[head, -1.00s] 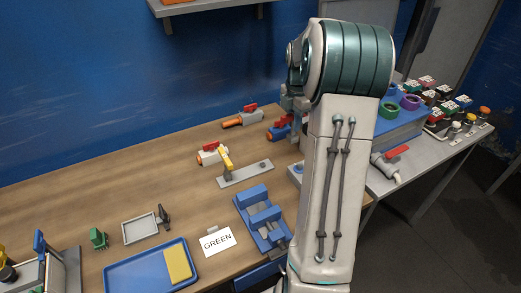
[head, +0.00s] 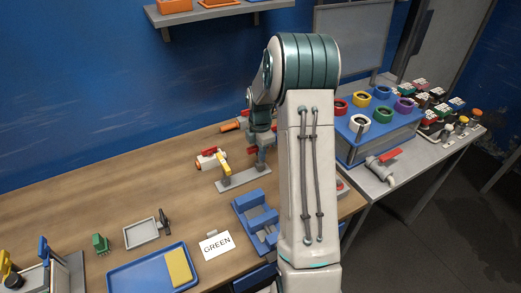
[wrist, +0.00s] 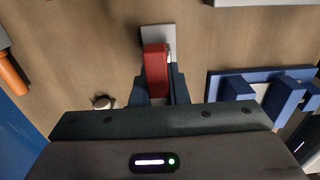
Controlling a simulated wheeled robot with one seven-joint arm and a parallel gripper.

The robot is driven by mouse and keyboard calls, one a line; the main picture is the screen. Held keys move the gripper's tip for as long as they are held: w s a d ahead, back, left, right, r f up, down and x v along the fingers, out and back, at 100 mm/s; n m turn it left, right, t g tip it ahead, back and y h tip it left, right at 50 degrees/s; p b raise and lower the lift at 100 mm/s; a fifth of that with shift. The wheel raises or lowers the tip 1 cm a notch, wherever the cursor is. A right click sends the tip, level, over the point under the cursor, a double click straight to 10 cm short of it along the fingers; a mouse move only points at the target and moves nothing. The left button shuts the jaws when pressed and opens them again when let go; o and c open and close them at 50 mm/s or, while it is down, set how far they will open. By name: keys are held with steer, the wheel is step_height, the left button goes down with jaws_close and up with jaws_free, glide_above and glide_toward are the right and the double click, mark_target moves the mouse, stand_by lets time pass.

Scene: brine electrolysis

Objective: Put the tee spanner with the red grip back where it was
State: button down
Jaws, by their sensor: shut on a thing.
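In the wrist view, my gripper (wrist: 160,88) is shut on a red grip (wrist: 155,68), which I take to be the tee spanner's. A pale grey piece (wrist: 156,35) shows just beyond the red grip; I cannot tell whether it belongs to the spanner or lies below it. The rest of the spanner is hidden by the fingers and gripper body. In the head view, my gripper (head: 263,158) is low over the wooden bench, near the grey plate (head: 245,180) with a yellow lever; the held spanner is not clear there.
A blue slotted stand (head: 256,218) is in front of the grey plate and at right in the wrist view (wrist: 262,92). A white valve with a red handle (head: 211,158) is left of my gripper. The bench's left middle is clear.

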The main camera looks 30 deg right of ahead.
steer(key=shift+f+b, duration=0.45)
steer(key=shift+f, duration=0.15)
steer(key=c, duration=1.4)
jaws_free()
